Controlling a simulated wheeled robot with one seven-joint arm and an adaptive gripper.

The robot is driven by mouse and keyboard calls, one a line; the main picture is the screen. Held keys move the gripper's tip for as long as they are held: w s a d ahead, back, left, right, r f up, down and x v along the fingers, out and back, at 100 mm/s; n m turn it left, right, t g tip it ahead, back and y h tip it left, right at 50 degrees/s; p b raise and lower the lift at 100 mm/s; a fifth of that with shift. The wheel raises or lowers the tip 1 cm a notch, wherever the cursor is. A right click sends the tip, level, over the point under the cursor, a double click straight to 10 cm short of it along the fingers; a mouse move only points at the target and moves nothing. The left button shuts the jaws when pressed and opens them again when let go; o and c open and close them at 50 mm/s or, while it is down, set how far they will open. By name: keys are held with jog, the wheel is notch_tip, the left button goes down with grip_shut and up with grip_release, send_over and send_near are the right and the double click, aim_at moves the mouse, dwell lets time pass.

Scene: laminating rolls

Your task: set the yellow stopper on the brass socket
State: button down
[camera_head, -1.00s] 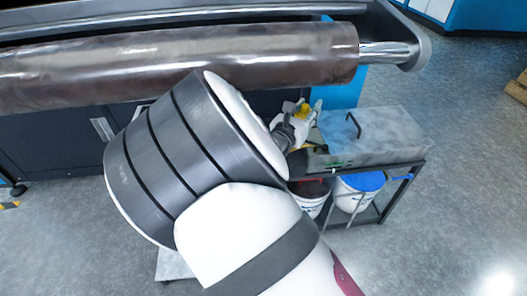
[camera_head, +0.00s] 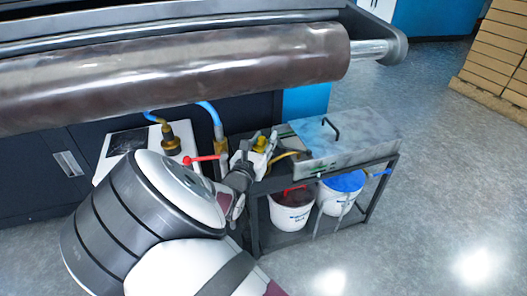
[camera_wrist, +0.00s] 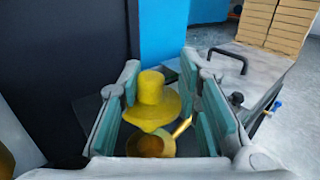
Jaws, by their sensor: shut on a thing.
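The yellow stopper (camera_wrist: 152,100), a flared piece with a round knob on top, stands upright between the fingers of my gripper (camera_wrist: 165,95) in the wrist view. It also shows small in the head view (camera_head: 261,143), where my gripper (camera_head: 257,152) is shut on it by the cart's left end. A round brass-coloured piece (camera_wrist: 150,146) shows just below the stopper; I cannot tell whether they touch. In the head view a brass fitting (camera_head: 170,141) stands on a white panel left of my gripper. I cannot tell which brass part is the socket.
A dark cart (camera_head: 385,165) carries a grey box (camera_head: 345,150) with a black handle, right of my gripper. Two buckets (camera_head: 292,214) (camera_head: 341,192) stand below. A red-handled valve (camera_head: 205,158) is left of my gripper. A large dark roll (camera_head: 180,70) spans above.

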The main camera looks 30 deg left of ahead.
jog(key=shift+f+b, duration=0.4)
jog(key=shift+f, duration=0.9)
jog(key=shift+f, duration=0.1)
jog(key=c, duration=1.2)
grip_release()
jog(key=shift+s, duration=0.35)
jog(key=s+p, duration=0.1)
jog(key=s, duration=0.1)
jog(key=s+d, duration=0.1)
jog(key=s, duration=0.1)
jog(key=s+p, duration=0.1)
jog(key=s, duration=0.1)
jog(key=shift+s+d+p, duration=0.25)
jog(key=shift+s+p, duration=0.1)
